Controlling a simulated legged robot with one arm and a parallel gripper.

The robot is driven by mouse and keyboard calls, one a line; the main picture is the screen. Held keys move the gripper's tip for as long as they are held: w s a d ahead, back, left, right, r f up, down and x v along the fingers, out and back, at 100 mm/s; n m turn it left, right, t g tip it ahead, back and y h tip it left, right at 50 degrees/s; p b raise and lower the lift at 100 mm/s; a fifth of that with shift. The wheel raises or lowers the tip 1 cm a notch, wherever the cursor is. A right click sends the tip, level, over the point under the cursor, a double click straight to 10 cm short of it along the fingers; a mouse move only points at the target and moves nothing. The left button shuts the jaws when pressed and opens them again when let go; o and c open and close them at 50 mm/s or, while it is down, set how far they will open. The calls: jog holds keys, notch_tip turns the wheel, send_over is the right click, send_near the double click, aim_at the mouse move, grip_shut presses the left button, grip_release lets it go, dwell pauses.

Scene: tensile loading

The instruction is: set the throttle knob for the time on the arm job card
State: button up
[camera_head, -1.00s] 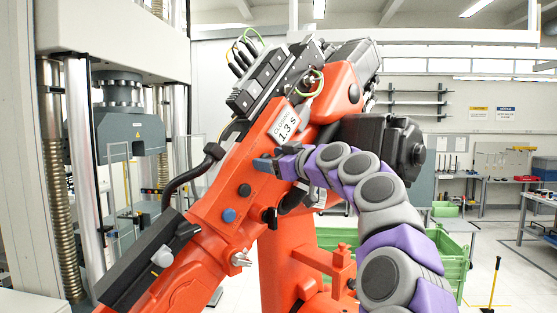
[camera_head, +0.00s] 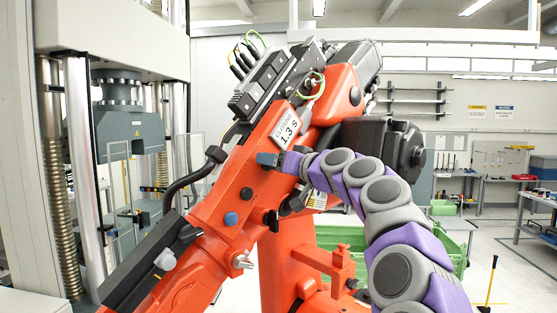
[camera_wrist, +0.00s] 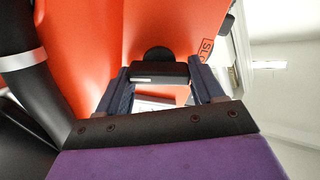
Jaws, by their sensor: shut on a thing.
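The white job card (camera_head: 288,131) is on the orange machine arm (camera_head: 240,180) and reads "CLOSING 1.3 s". My gripper (camera_head: 270,159) is at the side of that arm, just below the card. In the wrist view a black knob (camera_wrist: 172,73) with a short white mark on its face sits between the two dark blue fingers of my gripper (camera_wrist: 162,76). The gripper is shut on this knob. A dark label starting "SLO" (camera_wrist: 206,48) shows on the orange surface right of it. The rest of the scale is hidden.
A black hose (camera_head: 190,178) and several dark valve blocks (camera_head: 265,80) are on the orange arm. A test frame (camera_head: 130,130) stands at left. Green crates (camera_head: 340,237) are behind, and open floor lies at the right.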

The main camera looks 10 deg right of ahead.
jog(key=shift+r+m, duration=0.1)
jog(key=shift+m, duration=0.5)
jog(key=o, duration=1)
jog(key=shift+w+a+f, duration=0.1)
jog(key=shift+w+f, duration=0.1)
jog(key=shift+w, duration=0.1)
jog(key=shift+s, duration=0.2)
jog(key=b+v, duration=0.2)
jog(key=v, duration=1.5)
jog(key=shift+b, duration=0.4)
